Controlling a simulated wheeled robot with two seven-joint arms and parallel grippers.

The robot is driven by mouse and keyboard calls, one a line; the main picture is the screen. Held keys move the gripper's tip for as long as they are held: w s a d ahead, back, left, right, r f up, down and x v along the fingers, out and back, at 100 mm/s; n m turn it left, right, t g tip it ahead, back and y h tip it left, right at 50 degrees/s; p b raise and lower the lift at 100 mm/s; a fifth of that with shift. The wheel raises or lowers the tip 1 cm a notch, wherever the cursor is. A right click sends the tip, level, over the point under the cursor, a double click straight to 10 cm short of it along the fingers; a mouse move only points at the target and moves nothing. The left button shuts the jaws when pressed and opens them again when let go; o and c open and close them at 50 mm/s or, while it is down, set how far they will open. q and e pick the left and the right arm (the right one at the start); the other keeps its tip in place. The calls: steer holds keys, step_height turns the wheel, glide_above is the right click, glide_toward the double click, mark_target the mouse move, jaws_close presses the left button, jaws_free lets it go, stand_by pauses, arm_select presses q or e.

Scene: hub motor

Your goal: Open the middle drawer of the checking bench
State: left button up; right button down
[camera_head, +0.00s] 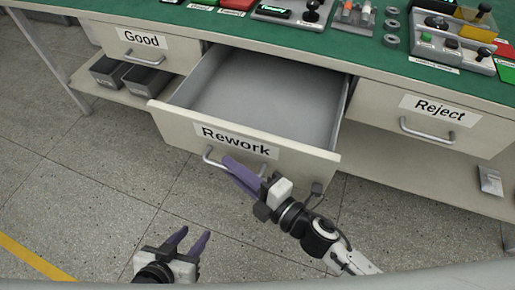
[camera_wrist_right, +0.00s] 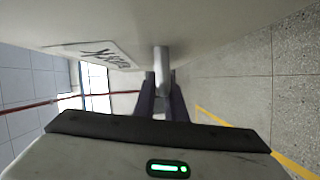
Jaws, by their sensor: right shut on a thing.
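The middle drawer, labelled "Rework" (camera_head: 165,118), is pulled out from the checking bench (camera_head: 330,52), and its empty grey inside shows. My right gripper (camera_head: 232,165) is shut on the drawer's metal handle (camera_head: 212,159), its purple fingers reaching the bar below the label. In the right wrist view the handle (camera_wrist_right: 161,58) stands between the fingers, with the drawer front above. My left gripper (camera_head: 188,241) is open and empty, low in the head view, apart from the bench.
The "Good" drawer (camera_head: 128,47) on the left and the "Reject" drawer (camera_head: 385,125) on the right are closed. Grey bins (camera_head: 145,80) stand on the shelf under the left drawer. Controls and parts lie on the green top. The floor in front is clear.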

steer(key=shift+s+a, duration=0.15)
steer(key=shift+s, duration=0.25)
steer(key=c, duration=1.8)
jaws_free()
steer(key=v, duration=1)
steer(key=shift+s, duration=0.1)
